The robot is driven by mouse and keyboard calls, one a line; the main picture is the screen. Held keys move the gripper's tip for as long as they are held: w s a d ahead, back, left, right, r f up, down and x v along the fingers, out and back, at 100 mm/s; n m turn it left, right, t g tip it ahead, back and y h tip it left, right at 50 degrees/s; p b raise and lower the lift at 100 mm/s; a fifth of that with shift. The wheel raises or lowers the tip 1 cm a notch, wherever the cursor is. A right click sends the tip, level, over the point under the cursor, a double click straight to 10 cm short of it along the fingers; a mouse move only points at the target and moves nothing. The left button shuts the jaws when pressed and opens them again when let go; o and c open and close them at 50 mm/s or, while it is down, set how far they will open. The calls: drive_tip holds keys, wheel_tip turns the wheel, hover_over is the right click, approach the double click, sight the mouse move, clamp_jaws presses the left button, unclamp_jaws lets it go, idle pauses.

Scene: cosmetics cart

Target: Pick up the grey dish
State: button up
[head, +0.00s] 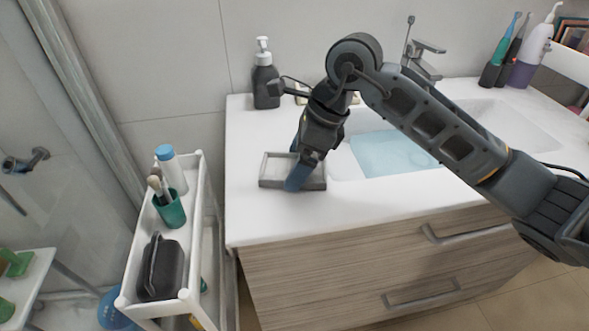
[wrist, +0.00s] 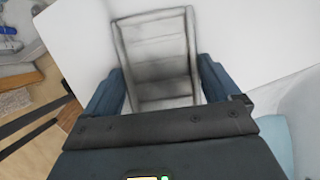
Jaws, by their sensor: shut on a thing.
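The grey dish (head: 273,172) is a shallow rectangular tray on the white counter, left of the basin, in the head view. In the wrist view the dish (wrist: 155,55) shows its ridged inside, between the two blue fingers. My gripper (head: 298,178) reaches down over the dish from above. In the wrist view my gripper (wrist: 160,85) has one finger on each long side of the dish and is shut on it. The fingers hide part of the dish's sides. I cannot tell whether the dish touches the counter.
A dark soap pump (head: 265,80) stands behind the dish at the back of the counter. The basin (head: 390,152) and tap (head: 425,62) are to the right. A white cart (head: 207,215) with a bottle, a brush cup and a black bag stands left. The counter's front left is clear.

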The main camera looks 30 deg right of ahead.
drive_tip(key=shift+c, duration=1)
drive_tip(key=shift+r, duration=0.15)
drive_tip(key=shift+r, duration=0.6)
wheel_tip(320, 180, up, 3)
drive_tip(key=shift+f+b, duration=0.1)
drive_tip(key=shift+b, duration=0.3)
drive_tip(key=s+d+r+b, duration=0.2)
drive_tip(key=s+d+r, duration=0.3)
drive_tip(key=d, duration=0.5)
drive_tip(key=shift+v, duration=0.95)
drive_tip(key=shift+a, duration=0.15)
